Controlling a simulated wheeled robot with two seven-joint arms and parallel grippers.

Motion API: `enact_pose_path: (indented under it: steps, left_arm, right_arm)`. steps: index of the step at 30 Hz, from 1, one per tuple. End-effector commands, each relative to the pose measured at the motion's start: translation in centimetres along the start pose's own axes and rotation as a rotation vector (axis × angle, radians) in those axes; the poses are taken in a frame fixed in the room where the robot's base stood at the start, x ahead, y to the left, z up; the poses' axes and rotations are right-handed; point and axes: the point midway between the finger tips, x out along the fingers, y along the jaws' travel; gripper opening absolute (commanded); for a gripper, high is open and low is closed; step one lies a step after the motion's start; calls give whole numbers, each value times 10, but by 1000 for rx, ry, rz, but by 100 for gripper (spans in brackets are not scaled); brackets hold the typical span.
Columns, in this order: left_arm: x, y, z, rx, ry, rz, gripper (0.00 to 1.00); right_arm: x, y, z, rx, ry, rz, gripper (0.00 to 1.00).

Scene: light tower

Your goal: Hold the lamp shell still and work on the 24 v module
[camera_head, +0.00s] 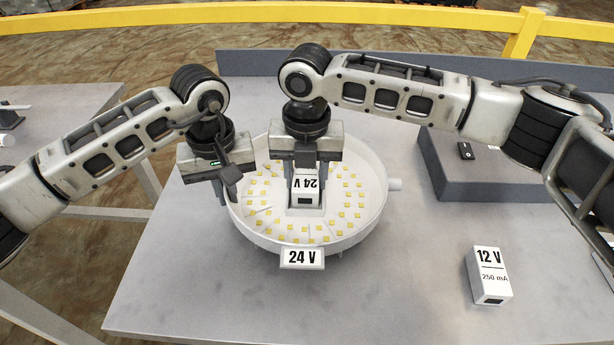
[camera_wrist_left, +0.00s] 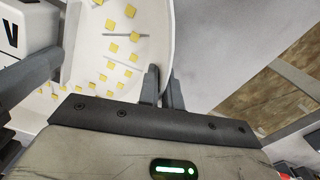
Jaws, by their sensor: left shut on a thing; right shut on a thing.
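The lamp shell (camera_head: 352,225) is a round white bowl on the table, with yellow LED squares inside and a "24 V" label (camera_head: 302,258) on its front. My left gripper (camera_head: 226,196) is shut on the shell's left rim; the left wrist view shows the fingers (camera_wrist_left: 163,88) on both sides of the rim wall (camera_wrist_left: 160,45). The white 24 V module (camera_head: 306,190) is in the middle of the shell, its "24 V" print upside down. My right gripper (camera_head: 306,168) is shut on the module from above. The fingers hide part of it, and I cannot tell whether it is fully seated.
A white 12 V, 250 mA module (camera_head: 489,275) stands on the table (camera_head: 400,290) at the right. A grey raised block (camera_head: 480,185) with a small black item (camera_head: 465,151) is at the back right.

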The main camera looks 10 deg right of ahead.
Motion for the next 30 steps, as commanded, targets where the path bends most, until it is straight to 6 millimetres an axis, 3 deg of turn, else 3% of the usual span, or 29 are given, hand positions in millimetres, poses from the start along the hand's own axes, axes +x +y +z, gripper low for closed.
enact_pose_path:
  steps: [1, 20, 21, 22, 30]
  left_arm:
    - [-3, 2, 0, 10, 3, 7, 0]
    - [-4, 5, 1, 19, 3, 13, 0]
    - [-4, 5, 1, 19, 3, 14, 0]
    - [-4, 5, 2, 20, 3, 14, 0]
    - [-4, 5, 1, 19, 3, 14, 0]
  right_arm:
    - [12, -2, -2, 8, 11, -9, 12]
    - [27, -3, -1, 14, 9, -11, 12]
    - [28, -3, -2, 14, 10, -12, 52]
    - [28, -4, -2, 14, 10, -12, 59]
    - [28, -5, -1, 14, 10, -14, 62]
